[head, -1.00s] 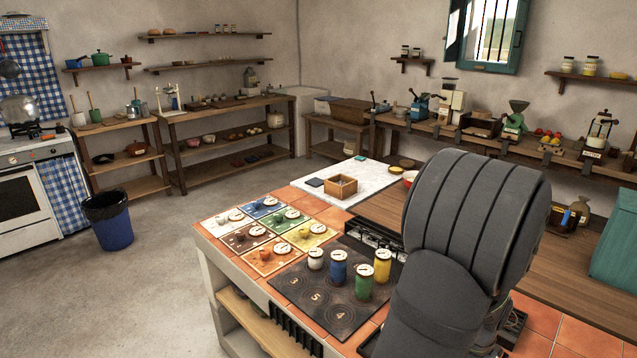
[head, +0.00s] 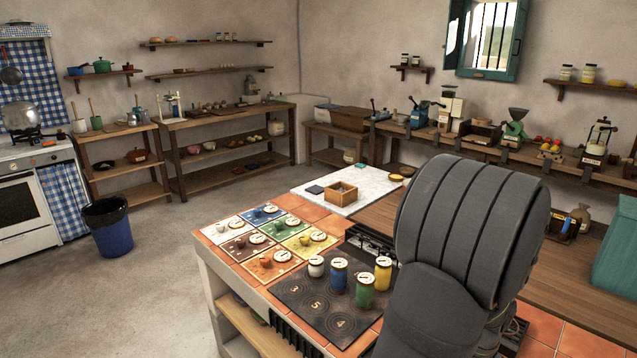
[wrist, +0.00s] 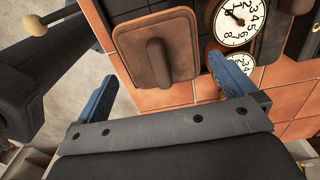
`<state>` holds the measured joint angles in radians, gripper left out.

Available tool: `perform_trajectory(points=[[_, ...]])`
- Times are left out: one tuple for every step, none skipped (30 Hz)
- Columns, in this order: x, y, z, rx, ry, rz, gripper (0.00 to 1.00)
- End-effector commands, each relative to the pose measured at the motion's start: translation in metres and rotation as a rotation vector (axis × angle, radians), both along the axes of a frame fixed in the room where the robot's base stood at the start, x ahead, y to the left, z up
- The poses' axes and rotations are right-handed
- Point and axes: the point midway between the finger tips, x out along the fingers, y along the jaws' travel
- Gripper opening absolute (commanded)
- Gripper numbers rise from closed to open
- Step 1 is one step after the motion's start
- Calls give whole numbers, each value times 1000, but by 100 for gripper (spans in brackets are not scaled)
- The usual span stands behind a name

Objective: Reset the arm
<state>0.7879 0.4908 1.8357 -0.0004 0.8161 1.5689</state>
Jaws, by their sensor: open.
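My gripper (wrist: 169,88) shows in the wrist view with its two blue fingers spread wide apart, open and with nothing between them. Past the fingers, a brown slab with a raised handle (wrist: 156,62) lies on the orange tiles (wrist: 208,87). I cannot tell how far the fingers are above it. In the head view my dark grey arm fills the lower right, and the gripper itself is hidden there.
White, blue, green and yellow canisters (head: 365,291) stand on a dark numbered mat (head: 296,300). Coloured cards (head: 221,230) lie left of it. A wooden box (head: 341,191) sits on a white slab (head: 375,178). Two dials (wrist: 236,20) are close to the right finger.

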Motion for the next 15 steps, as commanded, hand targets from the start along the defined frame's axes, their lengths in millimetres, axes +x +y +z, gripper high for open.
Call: perform_trajectory(points=[[-1,1,-11,4,4,0,100],[-1,1,-16,4,4,0,100],[-1,1,-24,4,4,0,100],[-1,1,-29,4,4,0,100],[-1,1,-35,3,3,0,100],[1,-1,-22,-4,-4,0,100],[1,-1,-16,-4,-4,0,100],[1,-1,-10,-5,-5,0,100],[1,-1,-2,-4,-4,0,100],[1,-1,4,-5,-5,0,100],[1,-1,10,-4,-4,0,100],[-2,-2,16,-4,-4,-2,100],[-8,-3,19,-3,-3,-3,100],[-14,-5,22,-2,-2,-5,100],[-21,-7,26,-2,-2,-5,100]])
